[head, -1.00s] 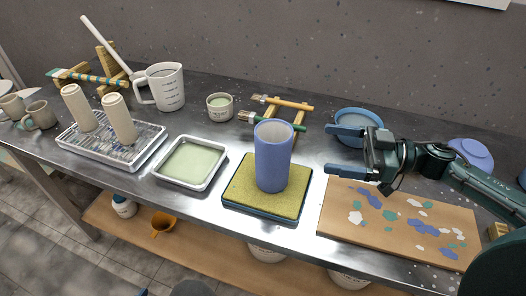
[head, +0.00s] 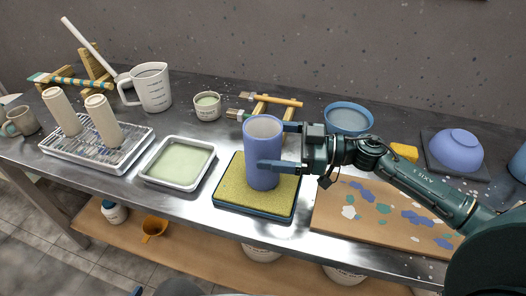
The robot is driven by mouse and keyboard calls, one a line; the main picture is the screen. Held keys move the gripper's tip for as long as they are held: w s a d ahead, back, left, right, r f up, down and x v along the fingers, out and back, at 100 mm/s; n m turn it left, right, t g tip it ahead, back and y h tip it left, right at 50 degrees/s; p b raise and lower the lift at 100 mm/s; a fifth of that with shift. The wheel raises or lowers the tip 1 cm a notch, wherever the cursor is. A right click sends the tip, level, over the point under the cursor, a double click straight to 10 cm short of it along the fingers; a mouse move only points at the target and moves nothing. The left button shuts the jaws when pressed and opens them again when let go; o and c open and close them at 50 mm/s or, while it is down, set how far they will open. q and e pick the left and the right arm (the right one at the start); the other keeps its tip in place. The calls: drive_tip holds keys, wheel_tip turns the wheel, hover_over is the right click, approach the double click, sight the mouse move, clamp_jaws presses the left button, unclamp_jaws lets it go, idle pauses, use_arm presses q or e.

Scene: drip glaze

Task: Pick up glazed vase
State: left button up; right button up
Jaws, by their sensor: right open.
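The glazed vase (head: 263,140) is a tall blue cylinder with a pale inside. It stands upright on a yellow-green sponge pad (head: 228,187) in a dark tray, at the middle of the metal table. My right gripper (head: 278,147) reaches in from the right, level with the vase's upper half. Its blue fingers are open, with the near finger in front of the vase and the far finger behind its right rim. I cannot tell whether either finger touches the vase. My left gripper is out of view.
A glaze tray (head: 177,162) and a rack (head: 97,149) with two pale cylinders stand to the left. Brushes on a wooden rest (head: 262,106) lie behind the vase. A paint-spotted board (head: 335,214) lies right, beneath my arm. A blue bowl (head: 348,119) stands behind.

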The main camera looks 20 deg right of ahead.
drive_tip(key=shift+x, duration=1.45)
drive_tip(key=shift+c, duration=0.5)
